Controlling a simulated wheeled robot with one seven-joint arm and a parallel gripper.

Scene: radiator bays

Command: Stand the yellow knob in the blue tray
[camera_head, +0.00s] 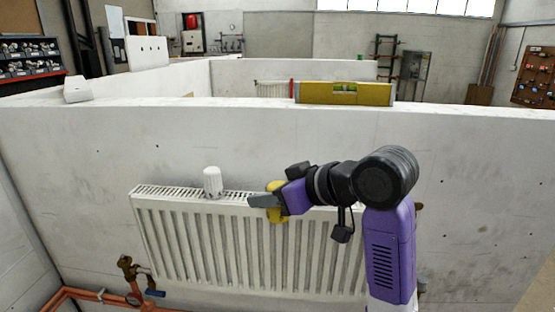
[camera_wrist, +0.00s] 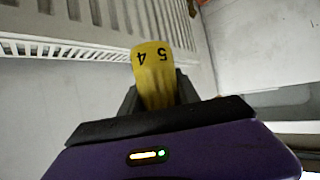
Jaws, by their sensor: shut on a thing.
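The yellow knob (camera_wrist: 154,72) is between the fingers of my gripper (camera_wrist: 160,92) in the wrist view, with the numbers 4 and 5 on its side. In the head view the yellow knob (camera_head: 276,203) shows partly behind my gripper (camera_head: 266,201), in front of the radiator's right half near its top edge. My gripper is shut on the knob and points left in the head view. I do not see a blue tray in either view.
A white radiator (camera_head: 190,240) stands against a low wall. A white knob (camera_head: 212,182) stands upright on its top, left of my gripper. A yellow spirit level (camera_head: 345,93) lies on the wall's ledge. Copper pipes (camera_head: 85,293) and a valve are at lower left.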

